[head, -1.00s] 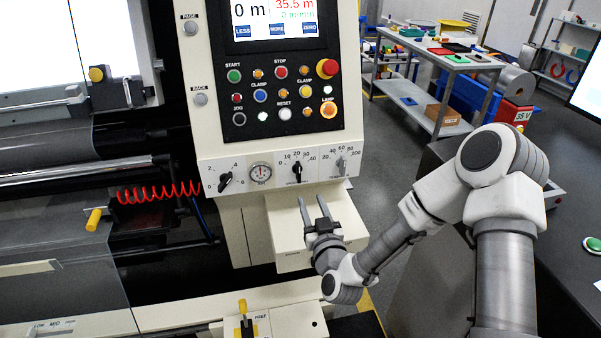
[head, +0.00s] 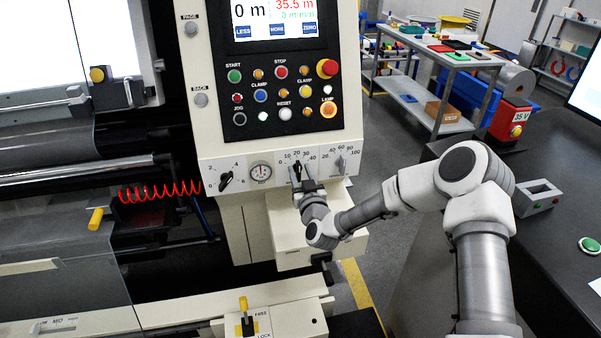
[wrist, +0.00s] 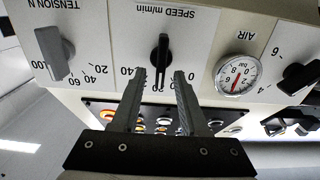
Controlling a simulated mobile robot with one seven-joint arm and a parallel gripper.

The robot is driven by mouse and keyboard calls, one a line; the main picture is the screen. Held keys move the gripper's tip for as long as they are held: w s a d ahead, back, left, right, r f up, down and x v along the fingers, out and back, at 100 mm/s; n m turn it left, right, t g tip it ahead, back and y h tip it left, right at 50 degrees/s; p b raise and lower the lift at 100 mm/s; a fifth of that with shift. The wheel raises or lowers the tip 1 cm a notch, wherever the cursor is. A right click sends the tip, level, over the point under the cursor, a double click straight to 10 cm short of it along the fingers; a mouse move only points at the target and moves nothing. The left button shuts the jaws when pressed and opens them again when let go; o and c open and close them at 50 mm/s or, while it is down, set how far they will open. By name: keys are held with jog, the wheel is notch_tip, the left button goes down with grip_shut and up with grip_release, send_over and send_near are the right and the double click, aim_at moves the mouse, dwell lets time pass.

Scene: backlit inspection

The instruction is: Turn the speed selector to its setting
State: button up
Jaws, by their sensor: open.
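The speed selector (wrist: 162,55) is a black bar knob on the white panel, labelled SPEED m/min, with a scale from 0 to 40. In the wrist view, which is upside down, its bar stands roughly upright, in line with the middle of the scale near 20. My gripper (wrist: 160,76) is open, one finger to each side of the knob's scale end. I see a gap between knob and fingers on both sides. In the head view my gripper (head: 306,182) is at the panel, partly hiding the selector (head: 296,171).
The grey tension knob (head: 341,163) is right of the selector and the air gauge (head: 260,172) is left of it. Another black knob (head: 226,179) sits farther left. The button panel (head: 283,95) is above, and a pale box (head: 285,245) juts out below.

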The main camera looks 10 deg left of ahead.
grip_shut()
jog(key=shift+f+n+b, duration=0.15)
jog(key=shift+n+b, duration=0.15)
jog(key=shift+b, duration=0.15)
jog(key=n+b, duration=0.1)
jog(key=b, duration=0.1)
jog(key=n+b, duration=0.1)
jog(key=shift+s+a+f+n+b, duration=0.2)
jog(key=shift+a+n+b, duration=0.1)
jog(key=shift+n+b, duration=0.1)
jog(key=shift+s+a+f+n+b, duration=0.1)
jog(key=shift+a+n+b, duration=0.05)
jog(key=shift+n+b, duration=2.35)
jog(key=shift+a+f+n+b, duration=0.1)
jog(key=shift+n+b, duration=1.7)
jog(key=shift+b, duration=1.3)
